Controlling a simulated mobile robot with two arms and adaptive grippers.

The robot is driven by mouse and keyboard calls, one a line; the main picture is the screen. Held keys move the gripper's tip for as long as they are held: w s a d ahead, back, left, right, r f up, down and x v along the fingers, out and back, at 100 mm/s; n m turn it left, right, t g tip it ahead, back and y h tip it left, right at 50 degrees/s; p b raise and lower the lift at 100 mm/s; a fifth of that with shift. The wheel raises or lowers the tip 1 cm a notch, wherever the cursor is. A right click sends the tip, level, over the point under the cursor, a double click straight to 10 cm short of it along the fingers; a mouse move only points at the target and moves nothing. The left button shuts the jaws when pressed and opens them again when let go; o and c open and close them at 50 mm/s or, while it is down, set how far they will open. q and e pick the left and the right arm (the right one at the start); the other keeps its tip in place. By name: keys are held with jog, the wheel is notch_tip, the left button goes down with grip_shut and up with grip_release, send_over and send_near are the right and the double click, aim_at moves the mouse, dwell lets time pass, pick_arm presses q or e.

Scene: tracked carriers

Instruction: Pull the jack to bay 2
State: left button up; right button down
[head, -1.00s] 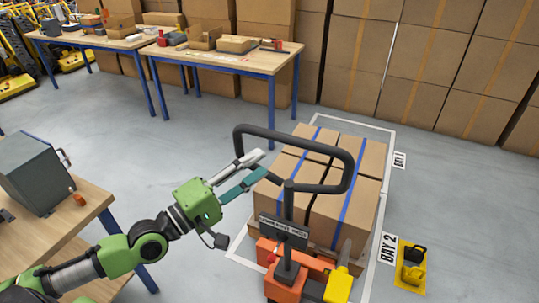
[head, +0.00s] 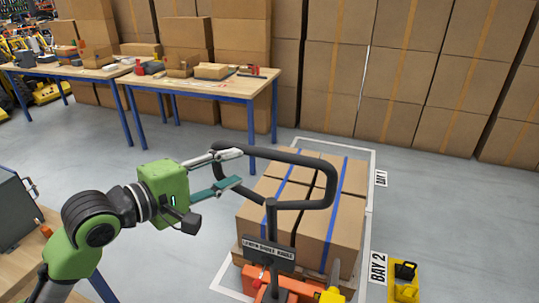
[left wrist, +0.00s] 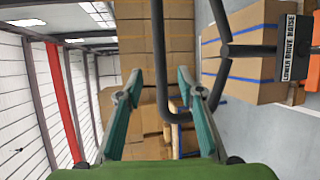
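The jack has an orange body (head: 272,290) and a black loop handle (head: 300,150) on a post, with a sign plate (head: 268,252). Its load is a wooden pallet (head: 246,256) with brown cartons (head: 340,225) and blue straps. My left gripper (head: 241,167) is at the left end of the loop, fingers open. In the left wrist view the loop's bar (left wrist: 161,70) shows between the two open fingers (left wrist: 158,73); I cannot tell whether they touch it. The BAY 2 floor label (head: 378,268) is right of the pallet. My right gripper is not in view.
A white floor outline (head: 372,165) runs around the load, with a BAY 1 label (head: 381,178) farther back. A yellow item with a black part (head: 404,270) stands right of BAY 2. Worktables (head: 205,84) and stacked cartons (head: 330,70) line the back. Grey floor (head: 150,150) is clear between.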

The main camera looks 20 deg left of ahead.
aim_at(265, 156)
pick_arm(q)
jog(key=p+x, duration=0.2)
jog(key=x, duration=1)
jog(key=shift+w+d+f, duration=0.1)
jog(key=shift+w, duration=0.1)
grip_shut()
